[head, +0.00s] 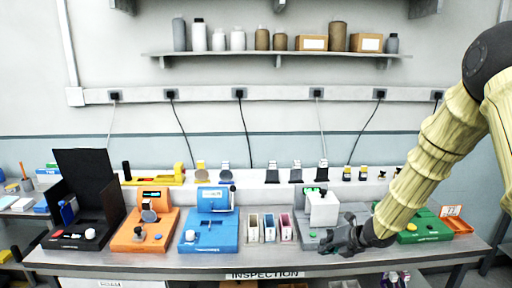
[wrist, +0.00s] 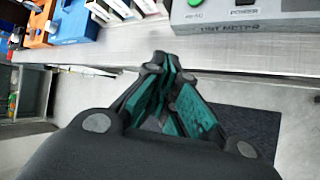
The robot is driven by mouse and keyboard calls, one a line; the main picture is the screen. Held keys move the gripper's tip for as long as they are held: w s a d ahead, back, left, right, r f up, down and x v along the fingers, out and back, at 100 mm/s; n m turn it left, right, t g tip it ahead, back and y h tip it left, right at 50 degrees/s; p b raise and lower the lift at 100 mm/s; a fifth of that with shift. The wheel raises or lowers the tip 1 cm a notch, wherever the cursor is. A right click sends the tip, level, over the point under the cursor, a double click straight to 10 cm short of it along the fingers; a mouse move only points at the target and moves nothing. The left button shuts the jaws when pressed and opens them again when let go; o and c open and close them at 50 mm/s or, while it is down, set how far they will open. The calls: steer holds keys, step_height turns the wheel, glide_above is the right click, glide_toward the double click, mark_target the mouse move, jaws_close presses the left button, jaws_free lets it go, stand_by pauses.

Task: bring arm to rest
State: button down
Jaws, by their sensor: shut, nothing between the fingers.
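My gripper (head: 343,240) is at the front edge of the bench (head: 130,262), right of centre in the head view, at the end of my yellow-sleeved arm. In the wrist view my gripper (wrist: 163,65) has its dark fingers with teal pads closed together at the tips, with nothing between them. The fingertips point toward the bench's front edge (wrist: 150,56). A grey module (head: 320,210) stands just behind my gripper in the head view, and its lower part is partly hidden by the gripper.
A black open-lidded box (head: 85,190), an orange module (head: 146,225), a blue module (head: 210,230) and small coloured bins (head: 268,228) line the bench. A green module (head: 428,226) stands right, partly behind my arm. A shelf (head: 270,55) hangs above.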

steer(key=s+a+f+m+g+h, duration=0.2)
steer(key=s+a+f+m+g, duration=0.1)
steer(key=s+f+m, duration=1.7)
steer(key=s+d+f+m+g+h, duration=0.1)
steer(key=s+f+m, duration=0.3)
steer(key=s, duration=0.5)
steer(key=s+f+m+g+h+b, duration=0.1)
steer(key=s+f+m, duration=0.3)
steer(key=s, duration=0.5)
steer(key=s+d+f+m+g+h, duration=0.1)
steer(key=s+f+m, duration=0.3)
steer(key=s, duration=0.5)
steer(key=shift+s+d+f+m+g+h, duration=0.25)
steer(key=shift+m+g, duration=0.25)
steer(key=shift+m, duration=0.4)
